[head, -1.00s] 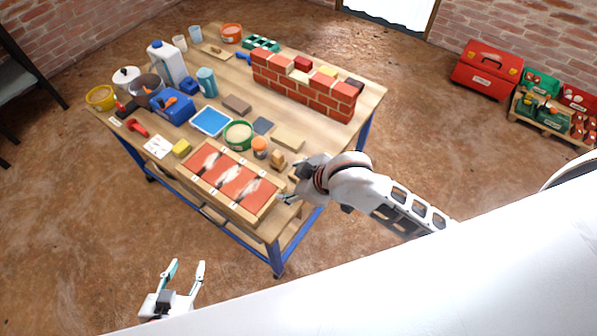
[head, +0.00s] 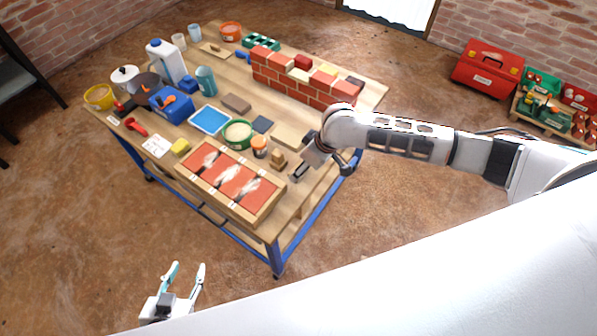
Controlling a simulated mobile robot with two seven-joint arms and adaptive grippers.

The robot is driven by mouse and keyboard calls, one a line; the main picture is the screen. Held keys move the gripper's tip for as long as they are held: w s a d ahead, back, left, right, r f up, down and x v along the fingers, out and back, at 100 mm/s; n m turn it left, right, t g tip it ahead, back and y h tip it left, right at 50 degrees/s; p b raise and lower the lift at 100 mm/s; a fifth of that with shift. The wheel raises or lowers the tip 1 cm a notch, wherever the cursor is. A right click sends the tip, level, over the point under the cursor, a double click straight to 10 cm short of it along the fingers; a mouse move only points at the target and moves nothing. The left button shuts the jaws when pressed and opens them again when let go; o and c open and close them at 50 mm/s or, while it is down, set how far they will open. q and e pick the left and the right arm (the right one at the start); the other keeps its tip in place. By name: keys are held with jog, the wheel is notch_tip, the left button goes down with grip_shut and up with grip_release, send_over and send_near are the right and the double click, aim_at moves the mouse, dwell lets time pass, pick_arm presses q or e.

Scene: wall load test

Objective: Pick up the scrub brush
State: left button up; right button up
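A small tan block (head: 278,160) stands on the workbench beside an orange-lidded jar; it may be the scrub brush, but it is too small to be sure. My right gripper (head: 306,172) is over the bench's near right part, just right of this block and apart from it in the picture. Its fingers are dark and small, and their opening is unclear. My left gripper (head: 187,268) is at the bottom left, over the floor in the picture, away from the bench. Its two fingers are spread and empty.
The workbench (head: 368,92) carries a low brick wall (head: 300,92), a tray of red panels (head: 232,180), a green tub (head: 238,134), a blue tray (head: 210,120) and several containers at the left. A red toolbox (head: 487,70) stands on the floor at right.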

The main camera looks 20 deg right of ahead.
jog(key=b+x, duration=0.1)
jog(key=x, duration=0.3)
jog(key=shift+w+f, duration=0.2)
jog(key=shift+w, duration=0.05)
jog(key=c, duration=0.9)
jog(key=shift+r, duration=0.15)
notch_tip(320, 180, up, 20)
jog(key=p, duration=0.5)
